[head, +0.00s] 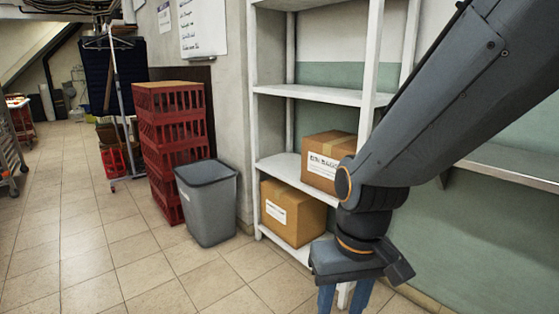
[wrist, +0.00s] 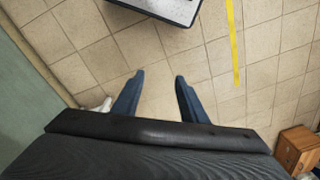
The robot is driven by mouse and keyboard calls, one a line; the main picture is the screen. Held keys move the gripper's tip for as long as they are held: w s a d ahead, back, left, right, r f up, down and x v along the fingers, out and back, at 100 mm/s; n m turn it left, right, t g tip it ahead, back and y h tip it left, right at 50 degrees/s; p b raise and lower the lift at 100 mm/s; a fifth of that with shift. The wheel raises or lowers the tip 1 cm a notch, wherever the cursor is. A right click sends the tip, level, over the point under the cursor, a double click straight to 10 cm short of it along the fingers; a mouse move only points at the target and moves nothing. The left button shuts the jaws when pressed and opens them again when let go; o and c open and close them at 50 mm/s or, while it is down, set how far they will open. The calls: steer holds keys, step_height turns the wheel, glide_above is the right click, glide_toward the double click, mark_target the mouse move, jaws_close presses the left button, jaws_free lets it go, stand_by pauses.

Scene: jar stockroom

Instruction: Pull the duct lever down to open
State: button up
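No duct or duct lever shows in either view. My gripper (head: 344,299) hangs down in front of the white shelf at the lower right of the head view, its fingertips cut off by the bottom edge. In the wrist view my gripper (wrist: 159,78) points at the floor, its two blue fingers apart, with only tiles between them. It is open and empty.
A white shelf (head: 320,95) holds two cardboard boxes, an upper one (head: 328,162) and a lower one (head: 292,214). A grey bin (head: 208,203) and stacked red crates (head: 174,140) stand left of it. The tiled floor (head: 70,240) is clear at left. Yellow tape (wrist: 233,42) marks the floor.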

steer(key=s+d+r+m+p, duration=0.2)
steer(key=d+r+p, duration=0.6)
steer(key=r+p, duration=0.2)
steer(key=shift+d+h+p, duration=0.35)
steer(key=shift+h+p, duration=0.05)
steer(key=shift+p, duration=0.6)
steer(key=shift+s, duration=0.1)
steer(key=shift+c, duration=1)
steer(key=shift+s, duration=0.1)
